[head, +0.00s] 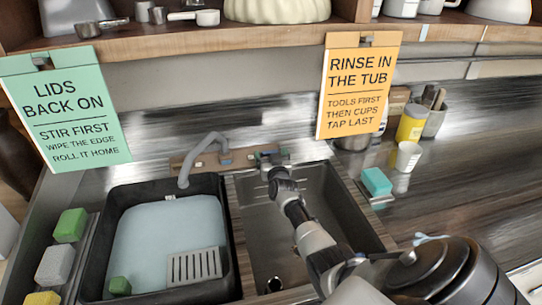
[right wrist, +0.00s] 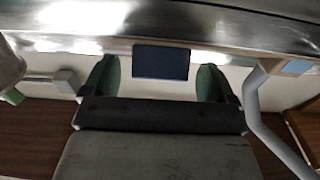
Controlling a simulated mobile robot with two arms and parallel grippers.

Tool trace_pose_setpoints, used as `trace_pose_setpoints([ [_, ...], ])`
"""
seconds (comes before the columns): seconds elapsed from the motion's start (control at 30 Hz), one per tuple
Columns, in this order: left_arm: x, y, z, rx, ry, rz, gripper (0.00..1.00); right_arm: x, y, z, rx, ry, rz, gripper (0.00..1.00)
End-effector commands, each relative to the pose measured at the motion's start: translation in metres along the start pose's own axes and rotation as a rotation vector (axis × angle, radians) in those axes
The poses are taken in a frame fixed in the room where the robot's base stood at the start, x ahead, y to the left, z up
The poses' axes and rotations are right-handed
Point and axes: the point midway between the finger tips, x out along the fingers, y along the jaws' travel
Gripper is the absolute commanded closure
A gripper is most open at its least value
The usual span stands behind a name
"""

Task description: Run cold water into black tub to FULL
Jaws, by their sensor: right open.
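The black tub (head: 108,240) stands in the left basin and holds pale blue water (head: 165,235), its surface below the rim. No FULL mark can be read. The grey spout (head: 205,145) arches over the tub's back edge; it also shows in the right wrist view (right wrist: 262,120). I see no stream from it. My right gripper (head: 268,160) is at the back of the empty sink, by the tap fittings. In the right wrist view its open fingers (right wrist: 155,80) are on either side of a dark blue block (right wrist: 160,62), apparently a tap handle, with gaps both sides. My left gripper is out of view.
A steel sink (head: 255,225) lies under my right arm. A grey grate (head: 195,266) and a green block (head: 120,286) are at the tub's front. Sponges line the left ledge. Signs hang from the shelf (head: 270,35). A cyan sponge (head: 376,181) and cups are to the right.

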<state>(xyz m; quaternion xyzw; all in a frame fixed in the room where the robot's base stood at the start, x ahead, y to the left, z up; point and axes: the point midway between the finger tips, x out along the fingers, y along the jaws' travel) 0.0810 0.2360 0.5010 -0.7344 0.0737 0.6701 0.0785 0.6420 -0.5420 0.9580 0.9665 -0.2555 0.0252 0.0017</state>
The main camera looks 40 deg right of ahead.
Motion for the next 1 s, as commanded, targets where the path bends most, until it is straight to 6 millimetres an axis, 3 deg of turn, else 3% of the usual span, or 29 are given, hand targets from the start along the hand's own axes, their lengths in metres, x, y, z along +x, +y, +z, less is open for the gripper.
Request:
trace_pose_setpoints([
  [0.27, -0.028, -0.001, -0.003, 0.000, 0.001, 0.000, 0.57, -0.022, -0.001, -0.005, -0.001, -0.004, -0.001, 0.13],
  [0.6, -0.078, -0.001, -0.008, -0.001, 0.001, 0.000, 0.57, -0.084, 0.000, -0.005, -0.001, -0.003, 0.000, 0.13],
  [0.8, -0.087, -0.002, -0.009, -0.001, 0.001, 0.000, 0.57, -0.105, 0.000, -0.002, 0.000, -0.001, 0.000, 0.13],
  [1.0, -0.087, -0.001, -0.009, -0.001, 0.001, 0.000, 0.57, -0.108, 0.000, 0.000, 0.001, 0.001, 0.000, 0.13],
])
